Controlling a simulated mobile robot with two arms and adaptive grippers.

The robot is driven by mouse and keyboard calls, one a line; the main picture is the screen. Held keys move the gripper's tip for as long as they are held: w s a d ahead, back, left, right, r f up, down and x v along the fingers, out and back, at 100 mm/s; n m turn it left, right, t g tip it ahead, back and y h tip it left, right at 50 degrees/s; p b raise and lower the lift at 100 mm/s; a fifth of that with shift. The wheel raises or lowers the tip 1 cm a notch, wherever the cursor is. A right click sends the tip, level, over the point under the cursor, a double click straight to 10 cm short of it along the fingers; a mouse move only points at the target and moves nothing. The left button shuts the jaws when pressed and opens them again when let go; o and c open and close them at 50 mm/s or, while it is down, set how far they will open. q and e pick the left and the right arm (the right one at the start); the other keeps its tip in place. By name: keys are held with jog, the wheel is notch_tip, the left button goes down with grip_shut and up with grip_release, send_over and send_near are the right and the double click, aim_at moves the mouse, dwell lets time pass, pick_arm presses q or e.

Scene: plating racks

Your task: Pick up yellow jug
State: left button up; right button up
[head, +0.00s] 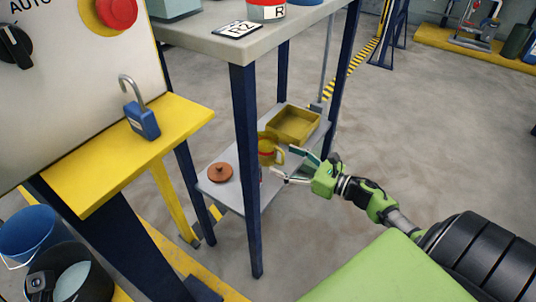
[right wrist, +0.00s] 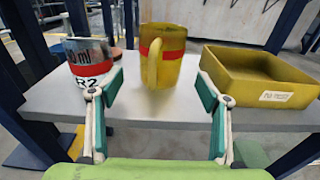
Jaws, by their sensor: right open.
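The yellow jug (head: 267,152) with a red band stands upright on the lower grey shelf, partly hidden behind a table leg in the head view. In the right wrist view the jug (right wrist: 172,68) stands ahead, its handle turned toward me. My right gripper (head: 291,167) reaches in from the right, in front of the shelf. Its fingers are spread wide and empty, and in the right wrist view the gripper (right wrist: 155,98) has a finger to either side of the handle's line, short of the jug. My left gripper is not in view.
A yellow tray (right wrist: 262,77) stands right of the jug, and a metal beaker (right wrist: 88,60) with a red band left of it. A brown lidded item (head: 220,173) lies at the shelf's left end. Dark blue table legs (head: 245,170) frame the shelf (head: 232,195).

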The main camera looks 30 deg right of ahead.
aim_at(276, 155)
jog(key=b+x, duration=0.1)
jog(key=x, duration=0.4)
jog(key=shift+w+b, duration=0.4)
jog(key=shift+r, duration=0.1)
jog(key=c, duration=1.2)
